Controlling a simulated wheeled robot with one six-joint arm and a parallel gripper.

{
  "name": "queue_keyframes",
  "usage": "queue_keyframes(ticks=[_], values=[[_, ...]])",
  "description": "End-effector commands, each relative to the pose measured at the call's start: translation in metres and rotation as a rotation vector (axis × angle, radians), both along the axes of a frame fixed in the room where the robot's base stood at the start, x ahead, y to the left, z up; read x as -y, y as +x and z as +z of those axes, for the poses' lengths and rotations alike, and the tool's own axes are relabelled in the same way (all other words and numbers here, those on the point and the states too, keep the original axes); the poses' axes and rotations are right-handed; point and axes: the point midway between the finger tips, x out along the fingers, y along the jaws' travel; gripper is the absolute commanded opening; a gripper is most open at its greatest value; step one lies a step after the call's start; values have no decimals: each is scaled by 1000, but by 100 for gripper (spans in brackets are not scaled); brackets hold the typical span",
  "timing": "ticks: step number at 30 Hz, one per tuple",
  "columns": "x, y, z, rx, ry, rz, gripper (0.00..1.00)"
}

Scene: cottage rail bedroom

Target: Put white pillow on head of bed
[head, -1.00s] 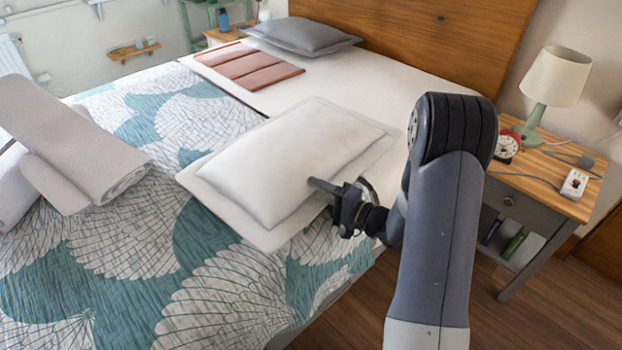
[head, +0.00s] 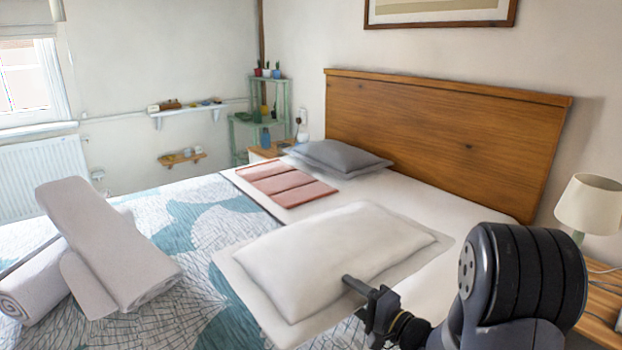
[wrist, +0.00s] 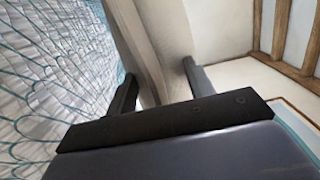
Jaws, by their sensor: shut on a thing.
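The white pillow (head: 335,255), with a flat flanged border, is over the near right side of the bed in the head view. My gripper (head: 362,292) is shut on its near right edge. In the wrist view the pillow edge (wrist: 155,45) runs between the two fingers of my gripper (wrist: 160,85). Whether the pillow's underside touches the bed cannot be told. The head of the bed is at the wooden headboard (head: 440,140), with bare white sheet (head: 440,200) in front of it.
A grey pillow (head: 338,157) lies at the far side of the bed head, beside a folded pinkish cloth (head: 285,185). Rolled towels (head: 105,245) lie on the patterned cover at left. A lamp (head: 592,205) stands on the bedside table (head: 605,300) at right.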

Motion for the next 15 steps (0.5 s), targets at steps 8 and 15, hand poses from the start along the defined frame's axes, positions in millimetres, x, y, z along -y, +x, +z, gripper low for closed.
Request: queue_keyframes(ticks=[8, 15], values=[[29, 6, -32, -4, 1, -286, 1], [49, 4, -27, 5, -2, -435, 0]])
